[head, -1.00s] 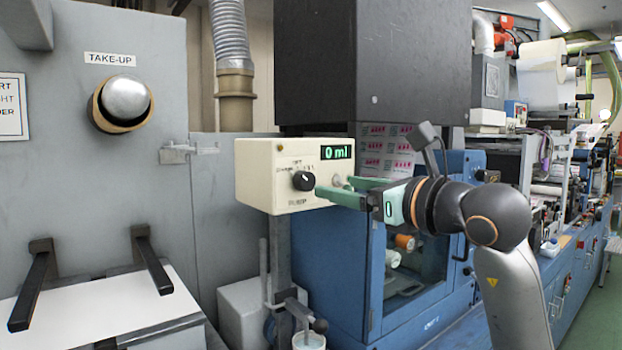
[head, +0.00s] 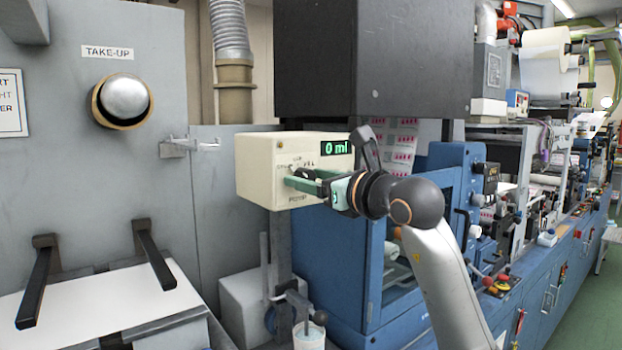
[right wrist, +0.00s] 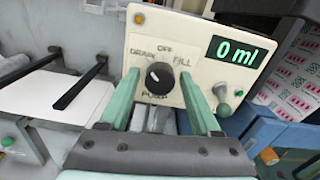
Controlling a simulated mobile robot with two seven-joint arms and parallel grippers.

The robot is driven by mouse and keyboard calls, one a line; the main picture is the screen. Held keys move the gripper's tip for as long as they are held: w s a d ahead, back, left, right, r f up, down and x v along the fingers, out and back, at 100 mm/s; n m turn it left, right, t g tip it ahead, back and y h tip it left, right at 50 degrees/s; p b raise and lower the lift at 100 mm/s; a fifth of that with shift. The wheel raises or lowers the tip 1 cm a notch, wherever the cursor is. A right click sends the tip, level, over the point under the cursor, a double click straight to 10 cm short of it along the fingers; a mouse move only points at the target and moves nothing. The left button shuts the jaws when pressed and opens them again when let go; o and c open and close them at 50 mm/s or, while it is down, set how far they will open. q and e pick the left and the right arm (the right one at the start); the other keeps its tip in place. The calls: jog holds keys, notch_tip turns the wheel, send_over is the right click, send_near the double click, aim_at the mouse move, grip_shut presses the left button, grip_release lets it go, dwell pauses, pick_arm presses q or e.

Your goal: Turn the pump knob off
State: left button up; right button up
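The pump box (head: 252,170) is cream, with a green "0 ml" display (head: 338,148). In the right wrist view its black pump knob (right wrist: 159,79) sits below the labels DRAIN, OFF and FILL. The knob's white mark lies at its upper left, toward the DRAIN side. My right gripper (head: 300,180) is at the box front, its green fingers hiding most of the knob in the head view. In the right wrist view the right gripper (right wrist: 158,90) is open, one finger on each side of the knob, with gaps visible. My left gripper is out of view.
A small lever (right wrist: 225,108) sticks out below the display, right of the right finger. A metal bracket (head: 190,146) is left of the box. The blue machine (head: 340,260) stands below and right. A jar (head: 309,335) stands below the box.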

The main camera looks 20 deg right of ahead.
grip_shut()
dwell(0.5)
jog(key=m, duration=0.4)
jog(key=shift+f+b, duration=0.1)
jog(key=shift+b, duration=0.25)
jog(key=m, duration=0.4)
jog(key=shift+m, duration=0.5)
jog(key=shift+o, duration=1.2)
grip_release()
jog(key=shift+d, duration=0.1)
